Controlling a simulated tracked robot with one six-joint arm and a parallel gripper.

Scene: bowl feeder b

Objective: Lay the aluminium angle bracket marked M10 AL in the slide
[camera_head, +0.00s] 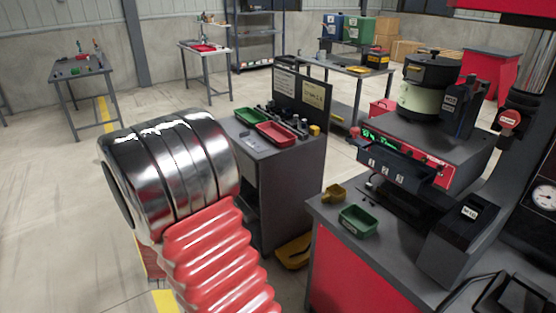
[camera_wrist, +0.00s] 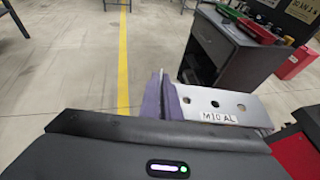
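The aluminium angle bracket (camera_wrist: 215,104) shows in the wrist view as a pale metal plate with holes and a label reading M10 AL. It juts out to the right from the purple finger pads of my gripper (camera_wrist: 167,97). The pads appear closed on its upright edge, and the dark gripper body hides its near side. My gripper is out of view in the head view, where my arm fills the lower left. I cannot tell for certain which part is the slide; a dark sloped housing with a white label (camera_head: 458,238) stands at the right of the red-fronted bench.
Open floor lies at far left.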

